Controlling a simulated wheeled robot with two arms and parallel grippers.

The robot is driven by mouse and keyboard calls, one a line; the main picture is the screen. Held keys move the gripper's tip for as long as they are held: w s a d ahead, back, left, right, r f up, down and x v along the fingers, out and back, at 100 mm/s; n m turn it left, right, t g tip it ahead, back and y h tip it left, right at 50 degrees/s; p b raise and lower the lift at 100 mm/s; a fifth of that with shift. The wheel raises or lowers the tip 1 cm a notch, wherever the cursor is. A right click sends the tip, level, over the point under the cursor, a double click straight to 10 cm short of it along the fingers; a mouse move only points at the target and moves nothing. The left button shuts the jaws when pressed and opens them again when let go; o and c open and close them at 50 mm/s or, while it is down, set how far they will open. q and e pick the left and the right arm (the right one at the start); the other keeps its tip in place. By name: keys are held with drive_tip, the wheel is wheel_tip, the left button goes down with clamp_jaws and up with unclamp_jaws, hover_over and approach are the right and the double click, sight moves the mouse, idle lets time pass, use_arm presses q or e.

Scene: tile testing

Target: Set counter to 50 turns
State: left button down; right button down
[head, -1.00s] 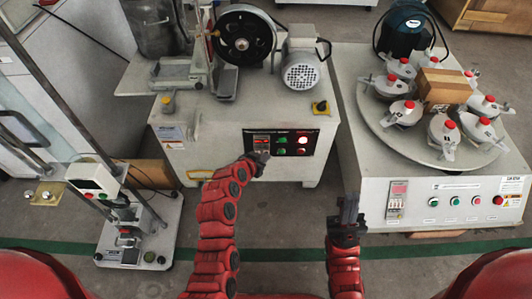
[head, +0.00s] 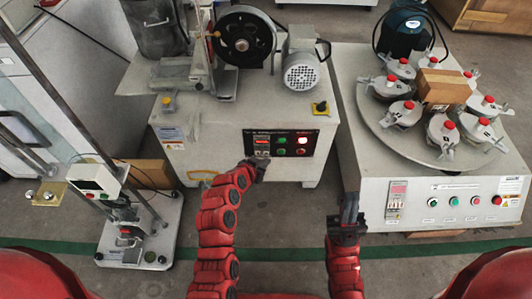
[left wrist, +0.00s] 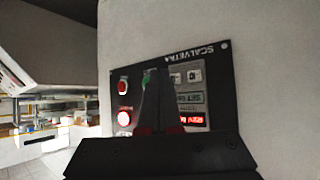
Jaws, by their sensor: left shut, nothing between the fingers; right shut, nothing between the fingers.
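The counter (head: 261,139) has a lit red display and sits at the left of the black control panel (head: 291,133) on the middle machine's front. In the left wrist view the panel is upside down, with the lit display (left wrist: 193,119) and a greenish set display (left wrist: 190,97) partly seen. Small white buttons (left wrist: 195,75) show beside them. My left gripper (head: 260,163) is shut and empty just below the counter. Its fingers (left wrist: 155,85) hide part of the panel in the wrist view; contact cannot be told. My right gripper (head: 349,205) is shut and empty, away from the panel.
Green (head: 282,141) and red or white lit buttons (head: 302,140) sit right of the counter. A second machine with a round turntable (head: 376,120) stands at the right, near my right gripper. A small test stand (head: 113,245) is at the left. Floor between is clear.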

use_arm(q)
drive_tip(key=s+p, duration=0.1)
drive_tip(key=s, duration=0.3)
drive_tip(key=shift+s, duration=0.35)
idle(0.5)
